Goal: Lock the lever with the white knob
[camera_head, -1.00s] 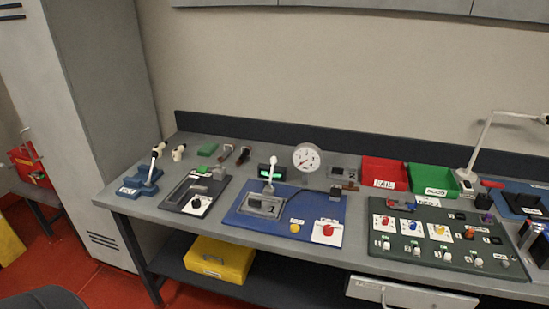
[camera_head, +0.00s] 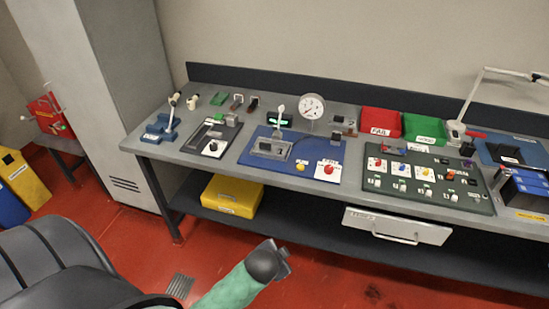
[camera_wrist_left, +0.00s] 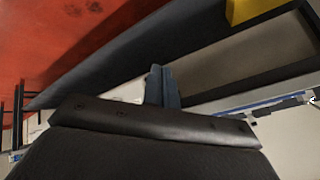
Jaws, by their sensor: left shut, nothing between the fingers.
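A lever with a white knob (camera_head: 280,109) stands about upright from a grey slotted housing (camera_head: 268,149) on the blue board (camera_head: 310,152). Another lever with a pale knob (camera_head: 174,99) rises, tilted, from a small blue base (camera_head: 158,133) at the bench's left end. The images are too small to tell any latch state. My left gripper (camera_head: 285,262) is low in front of the bench, well below and apart from both levers. Its closed fingers also show in the left wrist view (camera_wrist_left: 162,86), with nothing between them. My right gripper is not in view.
A yellow box (camera_head: 230,196) sits on the lower shelf. A drawer (camera_head: 397,227) hangs under the bench. A gauge (camera_head: 312,107), red bin (camera_head: 381,122), green bin (camera_head: 424,130) and dark switch board (camera_head: 430,184) occupy the bench.

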